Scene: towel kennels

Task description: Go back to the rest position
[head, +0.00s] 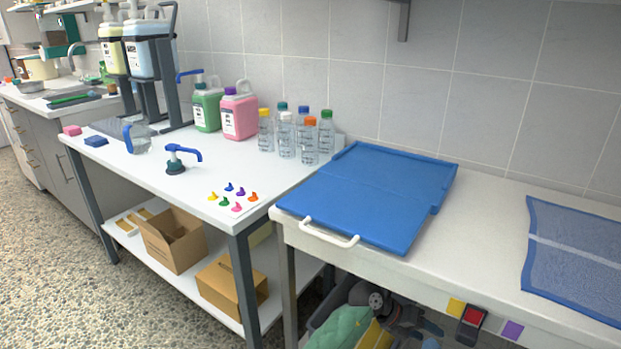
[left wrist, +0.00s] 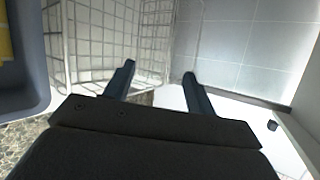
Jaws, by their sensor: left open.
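My left gripper (left wrist: 159,71) shows in the left wrist view with its two dark fingers spread apart. Nothing sits between the fingertips. A white wire cage or basket (left wrist: 95,45) is beyond and to the left of the fingers, and a pale surface lies beyond them. My right gripper is in neither view.
In the head view, a blue panel (head: 365,195) and a blue mesh towel (head: 575,250) lie on the right bench. Several bottles (head: 310,140) stand on the left bench. A grey bin (left wrist: 35,95) is at the wrist view's left edge.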

